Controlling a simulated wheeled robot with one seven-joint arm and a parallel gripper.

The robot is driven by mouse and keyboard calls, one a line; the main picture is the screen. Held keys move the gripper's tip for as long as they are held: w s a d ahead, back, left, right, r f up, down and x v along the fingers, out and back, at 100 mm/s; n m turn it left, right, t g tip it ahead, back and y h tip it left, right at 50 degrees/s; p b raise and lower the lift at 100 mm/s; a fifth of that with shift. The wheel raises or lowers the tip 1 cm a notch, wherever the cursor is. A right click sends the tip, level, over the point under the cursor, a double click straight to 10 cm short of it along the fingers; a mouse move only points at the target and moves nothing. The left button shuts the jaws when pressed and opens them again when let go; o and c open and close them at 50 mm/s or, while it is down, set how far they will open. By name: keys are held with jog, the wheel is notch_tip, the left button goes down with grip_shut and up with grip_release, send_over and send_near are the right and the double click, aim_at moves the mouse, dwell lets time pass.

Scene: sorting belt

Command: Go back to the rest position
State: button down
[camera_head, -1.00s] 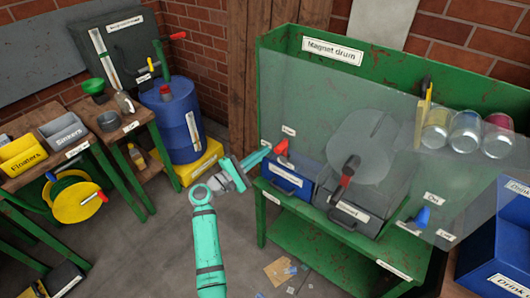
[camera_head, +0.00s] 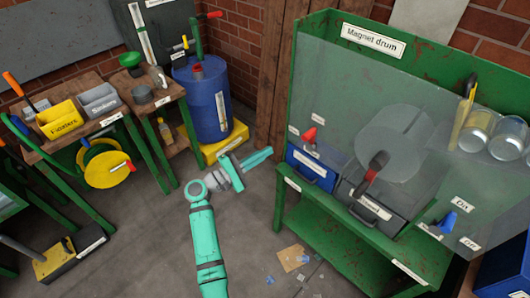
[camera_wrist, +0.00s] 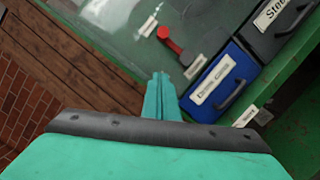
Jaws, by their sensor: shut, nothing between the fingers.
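My gripper (camera_head: 258,158) is at the end of my teal arm in the head view, over the open floor to the left of the green magnet drum bench (camera_head: 341,238). Its fingers are together and hold nothing. In the wrist view the closed fingers (camera_wrist: 159,92) point toward the bench, with the blue drawer (camera_wrist: 219,82) to their right and a red-handled lever (camera_wrist: 172,42) beyond them. I see no contact between the gripper and the bench.
A blue barrel (camera_head: 203,100) stands on a yellow base behind my gripper. A wooden table on the left holds a yellow Floaters bin (camera_head: 61,119) and a grey bin (camera_head: 99,98). Cardboard scraps (camera_head: 292,257) lie on the floor near the bench.

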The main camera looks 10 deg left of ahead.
jog(key=shift+d, duration=0.15)
jog(key=s+d+f+n+t+y, duration=0.1)
jog(key=s+d+n+t+y, duration=0.4)
jog(key=s+n, duration=0.7)
jog(key=s+d+f+n+t+y, duration=0.2)
jog(key=s+d+n+t, duration=0.5)
jog(key=n, duration=0.9)
jog(key=s+a+f+n+g+y, duration=0.1)
jog(key=s+n+g+y, duration=0.1)
jog(key=s+n, duration=0.8)
jog(key=s+a+f+n+g+y, duration=0.1)
jog(key=s+a+n+g+y, duration=0.1)
jog(key=s+n, duration=0.8)
jog(key=s+a+f+n+g+y, duration=0.1)
jog(key=s+n+g, duration=0.4)
jog(key=s+n, duration=0.5)
jog(key=shift+s+a+y, duration=0.15)
jog(key=shift+a+y, duration=0.6)
jog(key=shift+y, duration=0.65)
